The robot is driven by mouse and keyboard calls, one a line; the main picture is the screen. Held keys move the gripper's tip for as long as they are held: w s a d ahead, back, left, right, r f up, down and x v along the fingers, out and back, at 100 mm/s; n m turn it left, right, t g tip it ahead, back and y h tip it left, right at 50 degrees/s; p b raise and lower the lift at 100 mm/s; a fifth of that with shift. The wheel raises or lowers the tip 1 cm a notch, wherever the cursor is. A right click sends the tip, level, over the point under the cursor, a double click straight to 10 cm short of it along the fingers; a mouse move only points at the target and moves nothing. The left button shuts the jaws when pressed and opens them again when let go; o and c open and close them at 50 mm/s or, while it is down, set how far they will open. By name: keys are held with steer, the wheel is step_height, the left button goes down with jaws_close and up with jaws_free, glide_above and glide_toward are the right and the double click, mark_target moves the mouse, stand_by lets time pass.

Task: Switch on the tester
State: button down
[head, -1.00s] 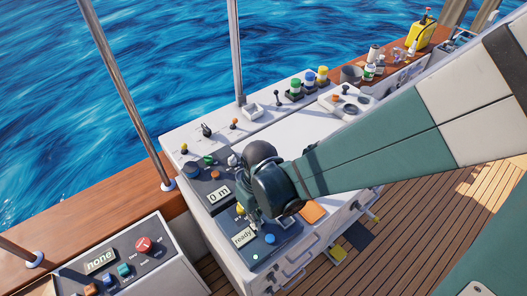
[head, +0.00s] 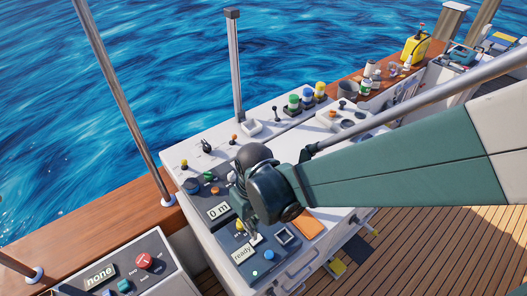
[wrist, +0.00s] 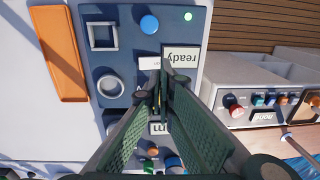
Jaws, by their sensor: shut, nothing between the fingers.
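The tester's name is not readable. A dark panel carries a "ready" display (head: 243,252), a blue button (head: 268,254) and a lit green lamp (head: 254,273). In the wrist view the display (wrist: 180,57) appears upside down, with the blue button (wrist: 149,24) and green lamp (wrist: 188,16) above it. My gripper (wrist: 165,75) is shut and empty, its tips at the display's edge beside a small white piece (wrist: 148,63). I cannot tell whether they touch. In the head view my gripper (head: 250,234) is over the panel, partly hiding it.
A square frame (wrist: 103,35) and a round ring (wrist: 110,85) are on the panel. An orange pad (wrist: 58,50) lies beside it. A "0 m" display (head: 219,211) is behind.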

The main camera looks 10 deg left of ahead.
step_height(320, 180, up, 7)
steer(key=shift+s+a, duration=0.4)
steer(key=shift+r, duration=0.1)
stand_by(0.7)
steer(key=w+d+r+m+t+b, duration=0.2)
steer(key=d+m+t+b, duration=0.2)
steer(key=d, duration=1.1)
steer(key=w+d+r+m+t+b, duration=0.1)
steer(key=d+r+m+t+b, duration=0.2)
steer(key=d, duration=1.3)
steer(key=shift+w+d+r+m+t+h+b, duration=0.15)
steer(key=shift+w+d+m+t+h+b, duration=0.25)
steer(key=shift+m, duration=0.6)
steer(key=shift+a, duration=0.15)
stand_by(0.9)
